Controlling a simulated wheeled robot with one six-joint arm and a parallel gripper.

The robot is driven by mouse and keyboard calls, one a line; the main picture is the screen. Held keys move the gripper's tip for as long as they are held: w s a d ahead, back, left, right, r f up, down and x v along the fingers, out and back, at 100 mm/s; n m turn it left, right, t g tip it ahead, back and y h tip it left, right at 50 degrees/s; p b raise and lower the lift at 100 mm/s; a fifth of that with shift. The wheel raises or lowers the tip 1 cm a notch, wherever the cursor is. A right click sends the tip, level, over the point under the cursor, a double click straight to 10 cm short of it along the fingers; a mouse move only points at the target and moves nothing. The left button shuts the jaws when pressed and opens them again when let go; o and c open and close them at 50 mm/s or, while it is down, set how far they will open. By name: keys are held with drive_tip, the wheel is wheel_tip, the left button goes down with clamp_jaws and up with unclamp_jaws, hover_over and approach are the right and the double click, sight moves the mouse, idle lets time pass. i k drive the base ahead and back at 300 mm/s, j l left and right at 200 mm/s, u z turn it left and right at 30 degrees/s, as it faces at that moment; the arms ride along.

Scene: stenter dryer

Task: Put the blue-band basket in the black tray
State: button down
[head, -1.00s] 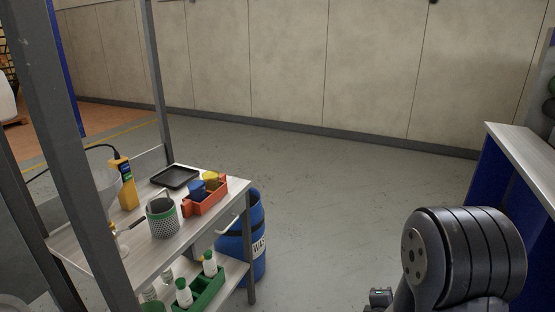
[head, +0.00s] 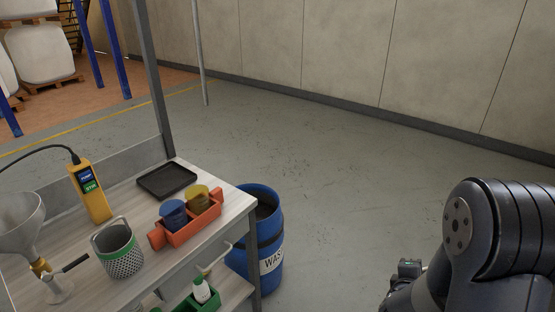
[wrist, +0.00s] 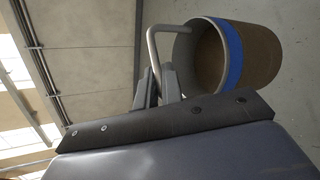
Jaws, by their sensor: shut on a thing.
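The blue-band basket (wrist: 262,58) shows in the wrist view, brownish with a blue band near its rim and a grey wire handle. My gripper (wrist: 165,85) is shut on the handle, and the basket hangs from it, clear of the workbench. In the head view the basket is out of sight, and only a part of my arm shows at the lower right. The black tray (head: 167,181) lies flat and empty at the far end of the workbench at the left.
The workbench (head: 150,207) also bears a green-band basket (head: 120,258), an orange caddy (head: 192,230) with blue and yellow cups, a yellow handheld device (head: 90,193) and a funnel (head: 22,220). A blue waste drum (head: 262,235) stands beside it. The floor to the right is clear.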

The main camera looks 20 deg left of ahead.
sight(168, 180)
drive_tip(key=i+u, duration=0.3)
drive_tip(key=i, duration=0.45)
drive_tip(key=i+l+u, duration=0.1)
drive_tip(key=i+u, duration=0.25)
drive_tip(key=i, duration=0.45)
